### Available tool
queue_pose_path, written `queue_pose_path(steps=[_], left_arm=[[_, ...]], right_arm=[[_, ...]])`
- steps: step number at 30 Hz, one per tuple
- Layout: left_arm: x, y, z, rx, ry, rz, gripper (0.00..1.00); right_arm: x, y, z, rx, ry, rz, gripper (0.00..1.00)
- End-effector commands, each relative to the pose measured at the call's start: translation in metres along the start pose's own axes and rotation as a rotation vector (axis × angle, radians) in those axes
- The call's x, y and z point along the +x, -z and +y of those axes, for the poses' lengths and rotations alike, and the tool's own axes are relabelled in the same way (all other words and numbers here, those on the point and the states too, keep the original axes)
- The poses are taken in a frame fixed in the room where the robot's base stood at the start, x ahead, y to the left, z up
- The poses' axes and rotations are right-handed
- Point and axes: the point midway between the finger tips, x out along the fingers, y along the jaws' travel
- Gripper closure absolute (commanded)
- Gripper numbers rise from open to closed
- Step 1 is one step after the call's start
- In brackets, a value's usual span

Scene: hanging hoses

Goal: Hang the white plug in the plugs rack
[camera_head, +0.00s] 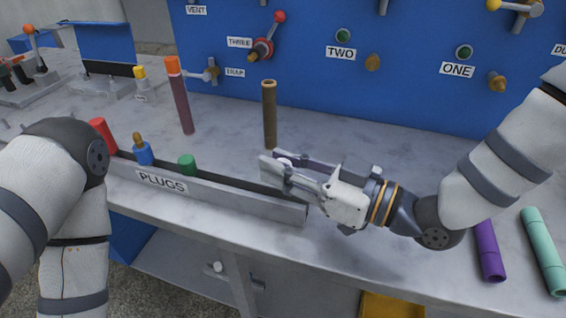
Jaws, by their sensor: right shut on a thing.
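The plugs rack (236,203) is a long grey rail with a dark slot and a PLUGS label, along the front of the bench. A red plug (102,134), a blue plug (143,153) with a brown tip and a green plug (187,164) stand in it, left of centre. My right gripper (274,171) is over the rack's right end, shut on the white plug (285,161). The plug is mostly hidden between the fingers; I cannot tell if it touches the rack. My left arm comes in at the left, its gripper out of view.
A brown tube (269,115) and a dark red tube with an orange top (180,95) stand behind the rack. Purple (489,250) and mint (543,250) tubes lie at right. A blue panel (400,50) with labelled valves rises behind. The rack's right half looks empty.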

Motion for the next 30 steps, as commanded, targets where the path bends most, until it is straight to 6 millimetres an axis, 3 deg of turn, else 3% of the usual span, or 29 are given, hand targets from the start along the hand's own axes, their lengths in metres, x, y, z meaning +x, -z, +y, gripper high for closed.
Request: queue_pose_path(steps=[30], left_arm=[[0.004,-0.003,0.000,0.000,0.000,-0.012,0.53]], right_arm=[[0.000,-0.015,0.000,0.001,0.000,0.000,1.00]])
